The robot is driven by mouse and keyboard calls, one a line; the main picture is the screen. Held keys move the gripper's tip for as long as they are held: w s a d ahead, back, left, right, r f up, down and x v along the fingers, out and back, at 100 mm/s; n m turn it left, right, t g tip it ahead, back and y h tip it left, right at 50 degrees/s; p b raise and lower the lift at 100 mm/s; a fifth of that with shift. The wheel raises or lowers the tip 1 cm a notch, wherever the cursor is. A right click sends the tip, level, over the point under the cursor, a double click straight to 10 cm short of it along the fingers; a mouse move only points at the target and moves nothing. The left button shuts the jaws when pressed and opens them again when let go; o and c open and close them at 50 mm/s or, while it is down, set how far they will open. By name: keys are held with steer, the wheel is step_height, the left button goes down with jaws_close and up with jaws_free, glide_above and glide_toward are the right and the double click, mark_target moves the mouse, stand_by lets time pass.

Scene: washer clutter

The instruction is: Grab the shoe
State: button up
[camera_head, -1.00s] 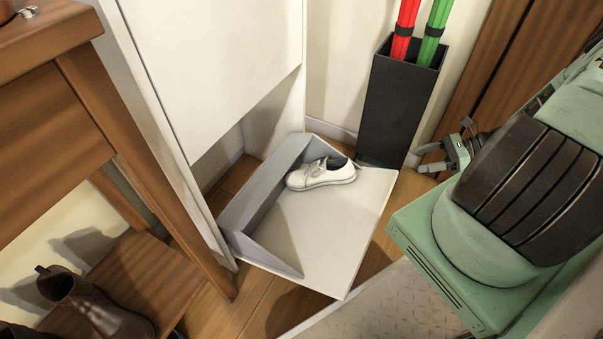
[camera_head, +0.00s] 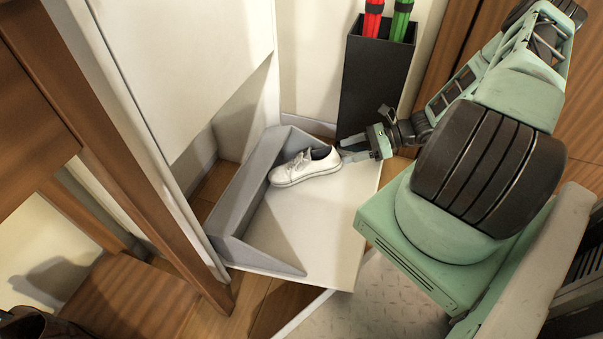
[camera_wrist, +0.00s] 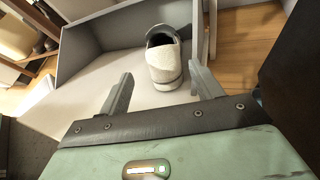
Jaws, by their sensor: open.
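The white shoe (camera_head: 305,166) sits at the far end of the opened tilt-out drawer (camera_head: 300,235), near its grey side panel. My gripper (camera_head: 350,154) is just right of the shoe, at its heel end. In the wrist view the shoe (camera_wrist: 163,60) lies beyond the fingertips with its heel facing me. My gripper (camera_wrist: 158,82) is open there, with one finger on either side of the heel's line, the right finger close to the heel. Nothing is between the fingers' bases.
A dark umbrella stand (camera_head: 375,85) with red and green umbrellas stands behind my gripper. The white cabinet (camera_head: 180,70) rises left of the drawer. A wooden table (camera_head: 100,130) is farther left, with dark shoes (camera_head: 35,325) at the lower left.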

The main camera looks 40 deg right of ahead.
mark_target(336, 153)
steer(key=b+x, duration=0.4)
steer(key=x, duration=0.1)
steer(key=shift+w+a, duration=0.2)
steer(key=shift+a, duration=0.1)
steer(key=c, duration=1.3)
